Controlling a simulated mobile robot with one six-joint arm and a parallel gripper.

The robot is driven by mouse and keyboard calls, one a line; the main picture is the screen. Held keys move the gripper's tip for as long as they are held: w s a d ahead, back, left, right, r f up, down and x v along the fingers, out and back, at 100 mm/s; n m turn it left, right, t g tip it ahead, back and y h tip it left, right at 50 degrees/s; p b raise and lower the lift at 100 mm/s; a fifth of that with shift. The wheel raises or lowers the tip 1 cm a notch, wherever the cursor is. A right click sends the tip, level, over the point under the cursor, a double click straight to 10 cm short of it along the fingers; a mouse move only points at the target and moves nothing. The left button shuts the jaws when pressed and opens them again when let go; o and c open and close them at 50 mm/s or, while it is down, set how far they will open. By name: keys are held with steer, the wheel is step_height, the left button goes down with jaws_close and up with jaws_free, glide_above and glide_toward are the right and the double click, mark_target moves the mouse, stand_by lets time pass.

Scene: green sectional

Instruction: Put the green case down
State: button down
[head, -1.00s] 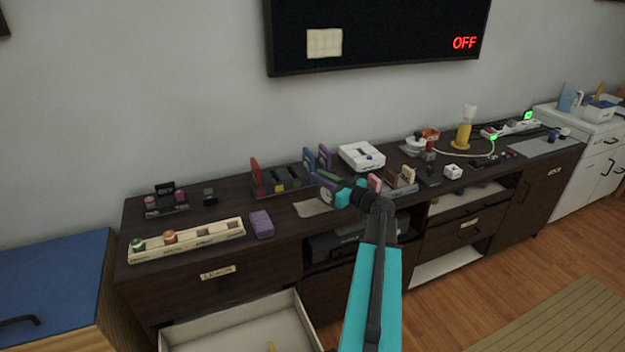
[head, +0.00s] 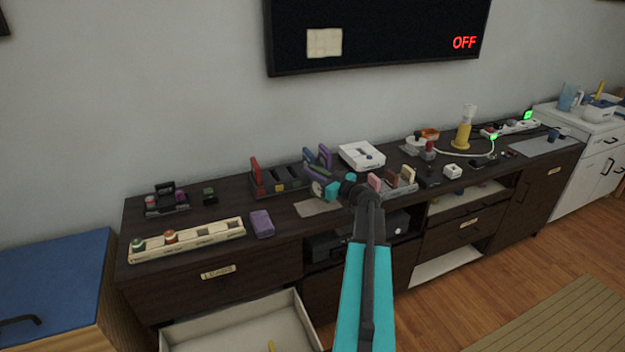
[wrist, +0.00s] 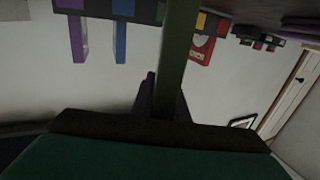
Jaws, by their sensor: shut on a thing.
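The green case (wrist: 178,55) shows in the wrist view as a narrow upright green strip running up from between my fingers. My gripper (wrist: 163,100) is shut on it. In the head view my gripper (head: 326,189) is above the dark counter, in front of the dark slotted rack (head: 285,187); the case is too small and covered there to make out clearly. The rack holds a red case (head: 255,170) at its left end. Purple and blue cases (head: 324,156) stand at its right end.
A beige mat (head: 318,208) lies bare on the counter below my gripper. A purple block (head: 262,223) and a cream tray (head: 187,239) are to the left. A white device (head: 361,157) and a holder with pink and tan cards (head: 392,183) are to the right. A drawer (head: 240,322) is open below.

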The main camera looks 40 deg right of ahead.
steer(key=shift+f, duration=1.4)
steer(key=shift+f, duration=0.15)
steer(key=c, duration=1.7)
jaws_free()
steer(key=s, duration=1.2)
steer(key=shift+b, duration=0.35)
